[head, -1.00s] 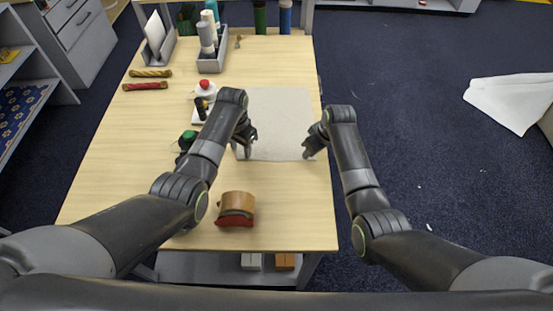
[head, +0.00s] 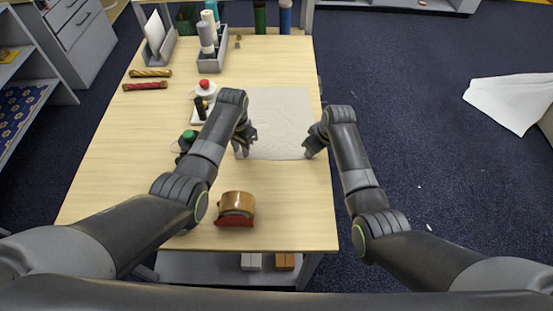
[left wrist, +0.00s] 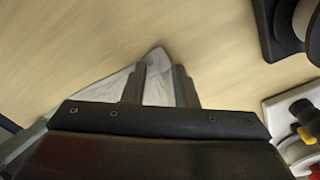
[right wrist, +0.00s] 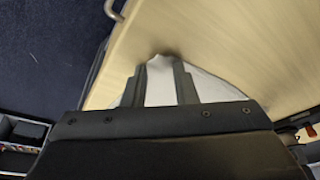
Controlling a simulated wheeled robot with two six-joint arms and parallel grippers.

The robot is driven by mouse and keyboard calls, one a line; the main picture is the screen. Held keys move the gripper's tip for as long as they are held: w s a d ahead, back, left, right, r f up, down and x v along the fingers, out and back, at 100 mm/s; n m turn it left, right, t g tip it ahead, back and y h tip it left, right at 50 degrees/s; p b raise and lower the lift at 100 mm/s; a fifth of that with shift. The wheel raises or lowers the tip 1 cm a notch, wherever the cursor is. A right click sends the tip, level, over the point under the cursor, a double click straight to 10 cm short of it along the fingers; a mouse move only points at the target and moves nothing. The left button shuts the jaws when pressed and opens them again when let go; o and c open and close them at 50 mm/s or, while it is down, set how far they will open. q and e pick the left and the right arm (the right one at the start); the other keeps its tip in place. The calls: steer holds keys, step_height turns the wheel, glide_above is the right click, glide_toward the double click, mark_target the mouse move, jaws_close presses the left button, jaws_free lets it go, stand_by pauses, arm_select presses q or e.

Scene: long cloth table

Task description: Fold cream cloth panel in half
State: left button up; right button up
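The cream cloth panel (head: 278,125) lies on the right part of the table, mostly flat with faint wrinkles. My left gripper (head: 242,152) is at its near left corner. In the left wrist view the cloth corner (left wrist: 155,62) is bunched between the fingers, which look shut on it. My right gripper (head: 311,153) is at the near right corner. In the right wrist view that corner (right wrist: 160,85) is gathered between the fingers, which look shut on it. Both grippers are low, close to the tabletop. My left arm hides part of the panel's left side.
A tape dispenser (head: 237,208) stands near the table's front edge. A white item with a red top (head: 205,90) and a green-topped item (head: 188,138) are left of the cloth. A grey caddy (head: 212,60) is at the back. The table's right edge is close to the cloth.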

arm_select(q)
jaws_close()
arm_select(e)
steer(key=shift+d+f, duration=0.1)
jaws_close()
arm_select(q)
steer(key=shift+a, duration=0.1)
